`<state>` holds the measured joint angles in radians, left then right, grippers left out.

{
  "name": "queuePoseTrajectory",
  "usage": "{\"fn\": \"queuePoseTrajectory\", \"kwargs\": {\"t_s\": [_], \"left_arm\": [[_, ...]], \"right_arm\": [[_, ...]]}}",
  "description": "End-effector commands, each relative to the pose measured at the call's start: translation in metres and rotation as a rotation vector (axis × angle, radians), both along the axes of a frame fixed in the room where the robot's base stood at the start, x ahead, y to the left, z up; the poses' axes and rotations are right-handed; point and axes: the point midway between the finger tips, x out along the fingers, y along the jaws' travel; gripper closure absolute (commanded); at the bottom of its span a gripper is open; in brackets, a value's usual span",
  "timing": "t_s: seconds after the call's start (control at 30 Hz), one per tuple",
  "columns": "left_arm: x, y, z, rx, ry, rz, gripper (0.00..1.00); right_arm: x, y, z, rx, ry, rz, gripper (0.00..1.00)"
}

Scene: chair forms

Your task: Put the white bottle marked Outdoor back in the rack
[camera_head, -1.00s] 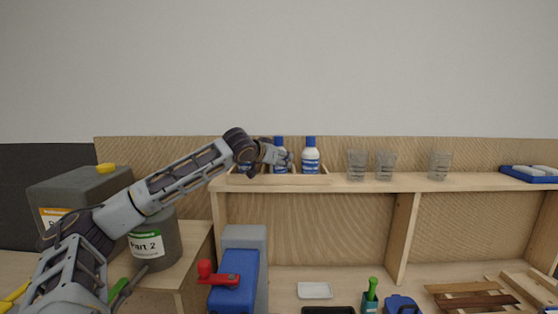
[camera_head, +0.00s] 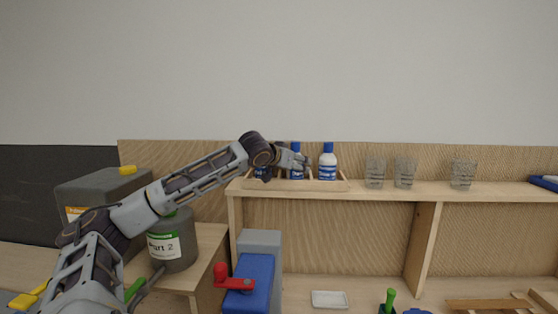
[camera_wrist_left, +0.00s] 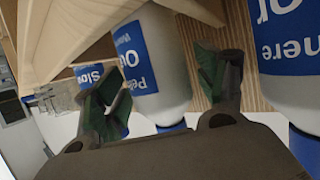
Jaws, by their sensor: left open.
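The wooden rack (camera_head: 325,186) sits on the shelf and holds white bottles with blue caps and blue labels. My left gripper (camera_wrist_left: 163,92) is open, its fingers on either side of the middle bottle (camera_wrist_left: 160,75), whose partly hidden label starts "Ou". In the head view that middle bottle (camera_head: 296,173) stands in the rack, partly behind the hand. A third bottle (camera_head: 260,172) is mostly hidden by my arm; a label reading "Slow" (camera_wrist_left: 92,73) shows in the wrist view. My right gripper is out of view.
Several clear glasses (camera_head: 405,172) stand on the shelf right of the rack. The wall behind the shelf is plain. A grey container marked "Part 2" (camera_head: 172,245) stands left, below my arm. A blue and grey device with a red handle (camera_head: 250,283) stands below the rack.

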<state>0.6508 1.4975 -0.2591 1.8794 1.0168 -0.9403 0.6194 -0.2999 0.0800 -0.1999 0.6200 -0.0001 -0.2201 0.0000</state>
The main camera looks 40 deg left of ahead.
Motion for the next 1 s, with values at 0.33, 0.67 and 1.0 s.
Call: {"fn": "queuePoseTrajectory", "kwargs": {"t_s": [0.33,0.67,1.0], "left_arm": [[-0.019,-0.004,0.006,0.002,0.000,0.000,0.28],[-0.036,-0.007,0.013,0.002,-0.001,0.000,0.28],[-0.056,-0.011,0.022,0.002,-0.002,0.001,0.28]], "right_arm": [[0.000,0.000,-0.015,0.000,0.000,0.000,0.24],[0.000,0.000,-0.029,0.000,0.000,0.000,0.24],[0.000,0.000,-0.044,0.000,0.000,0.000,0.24]]}}
